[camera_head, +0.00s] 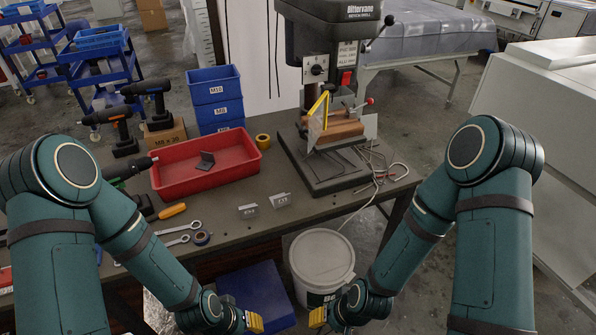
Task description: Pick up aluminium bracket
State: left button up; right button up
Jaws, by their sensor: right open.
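A small dark grey L-shaped piece (206,159), possibly the aluminium bracket, lies in the red tray (165,180) on the bench. Two small light-grey angled pieces, a left one (248,211) and a right one (281,200), stand on the bench in front of the tray. They carry marks too small to read, so I cannot tell if they are brackets or label holders. My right gripper (322,318) is open, low at the bottom edge, below and apart from the bench top. My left gripper (252,321) is also low; its yellow tip shows, but its opening does not.
A drill press (325,70) stands at the bench's right end, with loose cables beside it. Blue bins (215,100), drills (148,100), wrenches (175,241) and yellow tape (263,141) crowd the left and back. A white bucket (322,255) and blue crate (255,295) stand below the front edge.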

aim_at(281, 200)
jog(key=i+l+u, duration=0.1)
jog(key=l, duration=0.35)
jog(key=i+l+u, duration=0.15)
jog(key=i+l, duration=0.15)
jog(key=l, duration=0.15)
jog(key=i+l+u, duration=0.1)
jog(key=l, duration=0.35)
jog(key=i+l+u, duration=0.15)
jog(key=l, duration=0.3)
jog(key=i+l+u, duration=0.1)
jog(key=l, duration=0.4)
jog(key=i+l+u, duration=0.15)
jog(key=l, duration=0.35)
